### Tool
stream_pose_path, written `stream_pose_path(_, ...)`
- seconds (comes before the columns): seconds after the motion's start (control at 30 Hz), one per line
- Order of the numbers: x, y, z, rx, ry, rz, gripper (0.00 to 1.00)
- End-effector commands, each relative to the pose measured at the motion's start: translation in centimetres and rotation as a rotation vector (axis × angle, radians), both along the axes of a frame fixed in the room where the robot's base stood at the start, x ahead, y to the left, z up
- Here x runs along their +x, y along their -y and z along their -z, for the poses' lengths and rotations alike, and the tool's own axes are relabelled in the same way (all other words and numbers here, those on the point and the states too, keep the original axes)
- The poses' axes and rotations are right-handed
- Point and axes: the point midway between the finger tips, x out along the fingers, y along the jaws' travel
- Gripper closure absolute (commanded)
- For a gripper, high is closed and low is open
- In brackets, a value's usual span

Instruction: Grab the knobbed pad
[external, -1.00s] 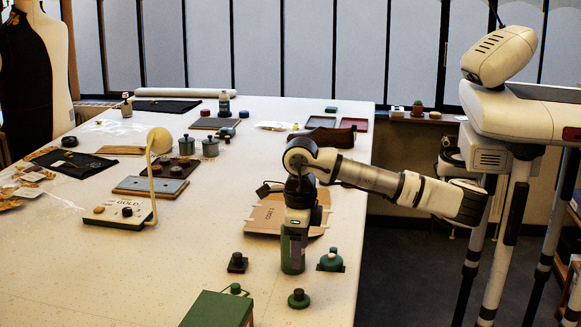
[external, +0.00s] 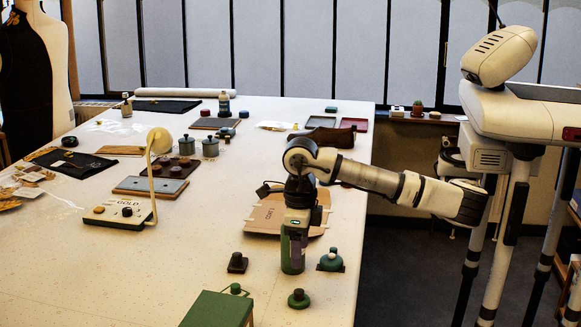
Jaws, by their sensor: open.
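Several small knobbed pieces stand near my gripper, and I cannot tell for certain which is the knobbed pad. A dark square-based piece with a knob (external: 237,264) is left of my gripper. A green round piece with a knob (external: 299,300) is in front of it. A green domed piece with a knob (external: 331,261) on a dark base is to its right. My gripper (external: 293,268) points down among them, open. A green upright shape is at its lower end; whether this is part of the gripper or a separate object is unclear. The fingertips are not clearly visible.
A green box (external: 217,310) sits at the table's near edge. A tan cardboard piece (external: 265,214) lies behind my gripper. A white lamp (external: 125,213) stands to the left. The white table (external: 170,270) is bare between the lamp and the green box.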

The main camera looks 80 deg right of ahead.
Motion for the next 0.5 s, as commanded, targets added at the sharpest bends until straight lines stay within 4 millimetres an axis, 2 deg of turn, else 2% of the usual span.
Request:
stream_pose_path(0.07,0.0,0.0,0.0,0.0,0.0,0.0,0.32)
stream_pose_path(0.2,0.0,0.0,0.0,0.0,0.0,0.0,0.16)
stream_pose_path(0.43,0.0,0.0,-0.08,0.0,0.0,0.0,0.16)
stream_pose_path(0.5,0.03,-0.03,-0.83,0.002,0.001,-0.001,0.16)
